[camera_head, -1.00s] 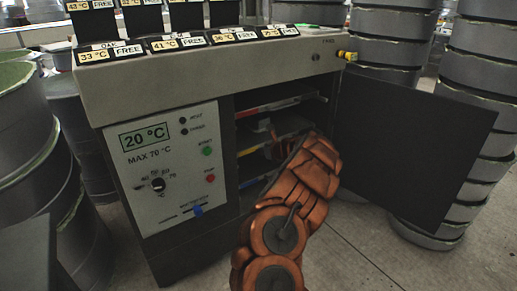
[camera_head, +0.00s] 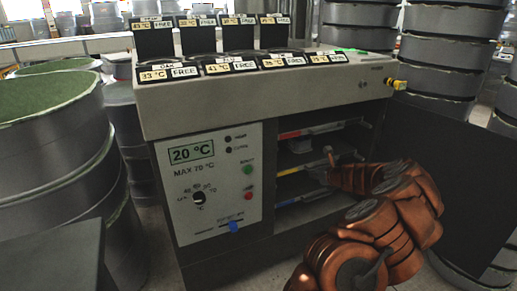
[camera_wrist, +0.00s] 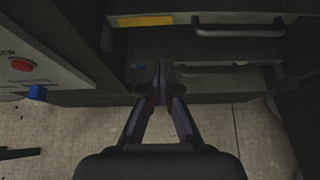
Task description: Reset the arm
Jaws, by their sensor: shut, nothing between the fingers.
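My arm, copper-brown, reaches from the bottom right of the head view toward the open front of a grey cabinet (camera_head: 270,95). My gripper (camera_wrist: 160,68) shows in the wrist view with its dark fingertips together and nothing between them. It is in front of the cabinet's opening, close to the shelves or drawers inside. A drawer front with a bar handle (camera_wrist: 238,30) and a yellow label is just beyond the fingertips. In the head view the gripper's tips (camera_head: 328,160) are small and dark, near the shelves.
The cabinet's dark door (camera_head: 440,170) stands open to the right of my arm. The control panel (camera_head: 209,182) reads 20 °C. Stacked grey drums stand at the left (camera_head: 50,150) and back right (camera_head: 450,50). Tiled floor (camera_wrist: 60,135) shows below the cabinet.

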